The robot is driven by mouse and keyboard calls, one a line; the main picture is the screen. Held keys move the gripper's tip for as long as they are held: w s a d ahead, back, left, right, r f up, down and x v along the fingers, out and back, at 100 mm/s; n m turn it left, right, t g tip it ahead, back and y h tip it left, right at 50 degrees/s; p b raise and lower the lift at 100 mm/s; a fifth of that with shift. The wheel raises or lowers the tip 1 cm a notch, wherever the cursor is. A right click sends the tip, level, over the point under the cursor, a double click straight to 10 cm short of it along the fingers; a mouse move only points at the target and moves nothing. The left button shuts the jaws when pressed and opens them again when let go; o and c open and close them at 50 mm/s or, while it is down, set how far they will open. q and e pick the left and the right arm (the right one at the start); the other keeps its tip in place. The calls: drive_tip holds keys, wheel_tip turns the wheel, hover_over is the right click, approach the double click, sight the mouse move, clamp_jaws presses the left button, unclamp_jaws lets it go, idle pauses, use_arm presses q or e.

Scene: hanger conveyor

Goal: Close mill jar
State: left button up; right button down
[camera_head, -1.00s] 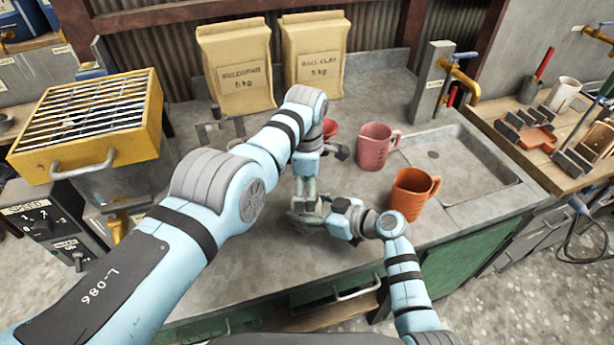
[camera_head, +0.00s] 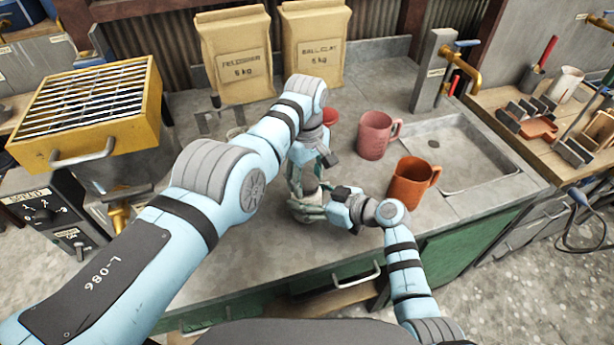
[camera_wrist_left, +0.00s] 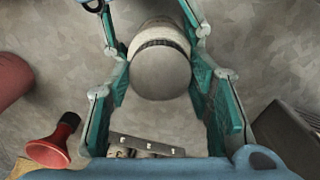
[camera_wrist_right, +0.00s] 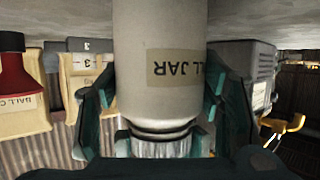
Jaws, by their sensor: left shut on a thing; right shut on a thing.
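The mill jar (camera_wrist_right: 160,60) is a pale cylinder with a label; it shows upside down in the right wrist view. A ridged lid (camera_wrist_right: 162,146) sits at its neck, and its round grey top (camera_wrist_left: 162,75) faces my left wrist camera. My left gripper (camera_head: 308,168) is above the jar, shut on the lid, one finger on each side. My right gripper (camera_head: 308,207) is shut around the jar body from the front right, with the jar between its fingers (camera_wrist_right: 160,95). The grippers hide most of the jar in the head view. Whether the lid is fully tight cannot be told.
A pink mug (camera_head: 374,136) and an orange mug (camera_head: 408,186) stand right of the jar. A red object (camera_head: 330,116) is behind my left wrist. Two paper bags (camera_head: 236,55) stand at the back. A sink (camera_head: 468,150) is at right, a yellow grated box (camera_head: 90,105) at left.

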use_arm(q)
drive_tip(key=m, duration=0.3)
drive_tip(key=shift+m, duration=0.3)
drive_tip(key=o, duration=1.3)
drive_tip(key=shift+a+r, duration=0.1)
drive_tip(key=shift+r, duration=2.1)
drive_tip(key=shift+o, duration=0.5)
